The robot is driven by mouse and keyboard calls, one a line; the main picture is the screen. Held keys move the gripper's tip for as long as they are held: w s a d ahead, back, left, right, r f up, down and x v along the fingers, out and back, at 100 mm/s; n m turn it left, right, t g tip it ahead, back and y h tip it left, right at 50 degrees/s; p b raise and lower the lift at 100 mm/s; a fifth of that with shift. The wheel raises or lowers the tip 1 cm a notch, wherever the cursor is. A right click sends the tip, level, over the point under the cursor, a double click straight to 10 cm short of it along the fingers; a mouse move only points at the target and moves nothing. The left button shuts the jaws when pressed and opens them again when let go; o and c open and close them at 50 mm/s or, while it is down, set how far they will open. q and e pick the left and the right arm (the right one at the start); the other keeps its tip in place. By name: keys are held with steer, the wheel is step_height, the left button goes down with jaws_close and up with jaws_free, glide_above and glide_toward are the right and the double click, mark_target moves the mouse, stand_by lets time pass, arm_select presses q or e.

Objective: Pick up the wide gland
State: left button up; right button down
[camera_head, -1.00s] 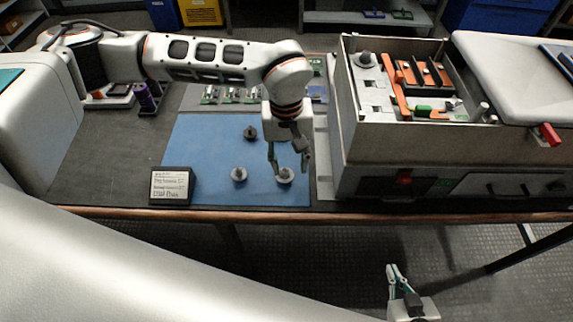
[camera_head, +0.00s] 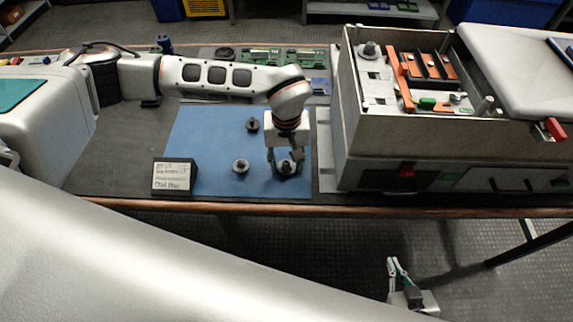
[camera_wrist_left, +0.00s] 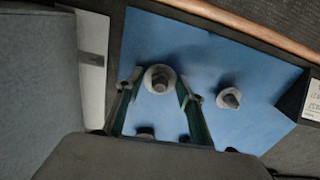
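Several grey glands with dark tops stand on a blue mat (camera_head: 205,140). The front right gland (camera_head: 288,168) has a broad pale round base and looks widest in the wrist view (camera_wrist_left: 160,78); I take it as the wide gland. My left gripper (camera_head: 286,164) points down over it, open, with one finger on each side. The wrist view shows gaps between the fingers and the gland. A second gland (camera_head: 241,166) stands to its left and a third gland (camera_head: 252,125) behind. My right gripper (camera_head: 399,266) hangs open and empty in front of the table.
A small sign (camera_head: 173,177) stands at the mat's front left corner. A grey capacitor cabinet (camera_head: 425,150) rises close to the right of my left gripper. Green circuit boards (camera_head: 285,57) lie behind my arm. The mat's left part is clear.

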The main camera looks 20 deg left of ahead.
mark_target(287, 162)
arm_select(q)
steer(key=shift+c, duration=0.5)
steer(key=c, duration=0.5)
steer(key=shift+c, duration=0.2)
steer(key=shift+r, duration=0.15)
step_height(287, 162, up, 20)
steer(key=shift+p, duration=0.35)
